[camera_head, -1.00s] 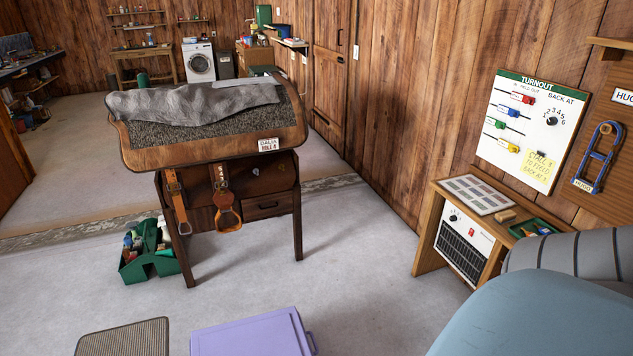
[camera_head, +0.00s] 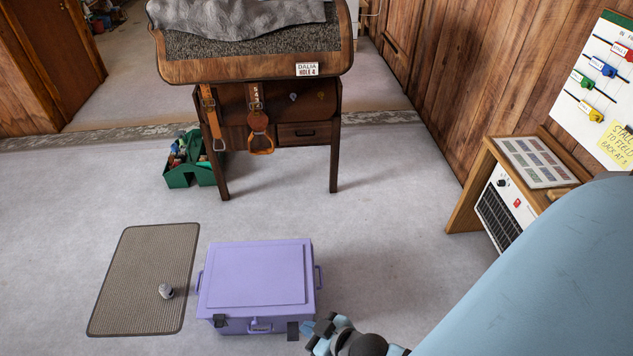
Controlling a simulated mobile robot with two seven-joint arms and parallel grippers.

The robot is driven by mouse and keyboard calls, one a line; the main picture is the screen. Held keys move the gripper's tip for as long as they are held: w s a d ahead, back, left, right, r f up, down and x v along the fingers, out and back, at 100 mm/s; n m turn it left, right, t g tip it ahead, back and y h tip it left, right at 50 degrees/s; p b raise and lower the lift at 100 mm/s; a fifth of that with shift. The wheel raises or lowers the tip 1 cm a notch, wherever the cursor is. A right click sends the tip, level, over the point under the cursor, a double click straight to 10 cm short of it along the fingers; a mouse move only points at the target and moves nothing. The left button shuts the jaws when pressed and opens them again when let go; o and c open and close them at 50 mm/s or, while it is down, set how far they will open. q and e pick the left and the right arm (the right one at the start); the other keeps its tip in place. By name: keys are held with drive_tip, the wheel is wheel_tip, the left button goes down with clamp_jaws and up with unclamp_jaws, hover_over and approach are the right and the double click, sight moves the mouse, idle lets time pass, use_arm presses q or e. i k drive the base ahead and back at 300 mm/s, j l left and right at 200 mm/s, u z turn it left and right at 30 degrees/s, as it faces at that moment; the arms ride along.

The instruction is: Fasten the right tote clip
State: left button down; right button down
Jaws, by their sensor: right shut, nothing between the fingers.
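The purple tote (camera_head: 258,272) stands on the floor with its lid down. Its left clip (camera_head: 219,321) is a small dark piece at the lid's front edge. Its right clip (camera_head: 293,331) is a dark square at the front right corner; it looks larger and hangs lower than the left one. A handle (camera_head: 260,326) sits between them. My right gripper (camera_head: 312,328) is just right of the right clip, shut and empty. I cannot tell whether it touches the clip. My left gripper is not in view.
A saddle stand (camera_head: 333,150) and green caddy (camera_head: 180,178) stand behind. A wooden side table (camera_head: 470,190) with a heater is at right. Open floor lies between.

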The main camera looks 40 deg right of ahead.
sight(293, 327)
drive_tip(key=k+l, duration=0.1)
drive_tip(key=l, duration=0.75)
drive_tip(key=k+l, duration=0.15)
drive_tip(key=l, duration=0.25)
